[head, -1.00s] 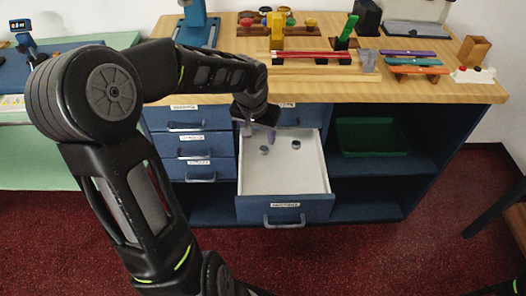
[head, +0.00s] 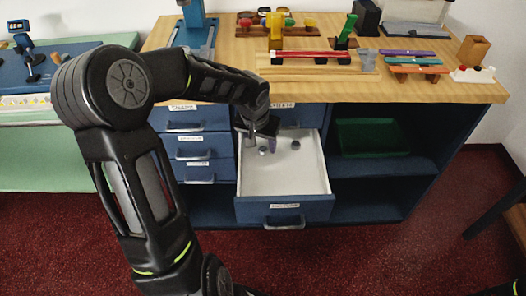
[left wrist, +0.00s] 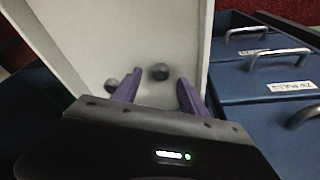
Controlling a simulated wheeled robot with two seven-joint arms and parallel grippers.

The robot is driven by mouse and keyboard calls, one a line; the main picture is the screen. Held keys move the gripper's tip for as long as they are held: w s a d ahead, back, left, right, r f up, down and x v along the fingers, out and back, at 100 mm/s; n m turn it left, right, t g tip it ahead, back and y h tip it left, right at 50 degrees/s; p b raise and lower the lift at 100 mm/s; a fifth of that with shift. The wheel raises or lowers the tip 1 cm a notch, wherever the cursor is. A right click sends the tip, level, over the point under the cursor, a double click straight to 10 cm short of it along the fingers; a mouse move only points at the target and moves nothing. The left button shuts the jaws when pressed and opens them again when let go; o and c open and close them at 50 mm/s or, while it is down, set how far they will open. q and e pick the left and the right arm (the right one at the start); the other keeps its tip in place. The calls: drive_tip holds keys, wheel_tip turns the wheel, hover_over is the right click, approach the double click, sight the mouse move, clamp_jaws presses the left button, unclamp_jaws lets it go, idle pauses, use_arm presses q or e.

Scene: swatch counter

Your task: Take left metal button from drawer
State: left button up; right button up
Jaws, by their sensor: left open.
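The open drawer (head: 286,180) has a white inside and holds two small dark metal buttons. The left metal button (head: 262,150) lies near the drawer's left wall; the other button (head: 295,145) lies to its right. My left gripper (head: 262,142) is open and empty, reaching down into the back left of the drawer, close behind the left button. In the left wrist view, the left button (left wrist: 159,71) shows in the gap between the purple fingertips (left wrist: 158,90), apart from both. The other button (left wrist: 111,85) is partly hidden beside the left finger. My right gripper is out of view.
Shut drawers (head: 205,147) with metal handles stand left of the open one. The wooden counter top (head: 225,75) overhangs the drawer's back. An open shelf with a green tray (head: 370,138) is to the right.

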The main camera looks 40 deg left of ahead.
sight(263, 151)
use_arm(q)
drive_tip(key=shift+x, duration=1.15)
drive_tip(key=shift+c, duration=0.3)
clamp_jaws()
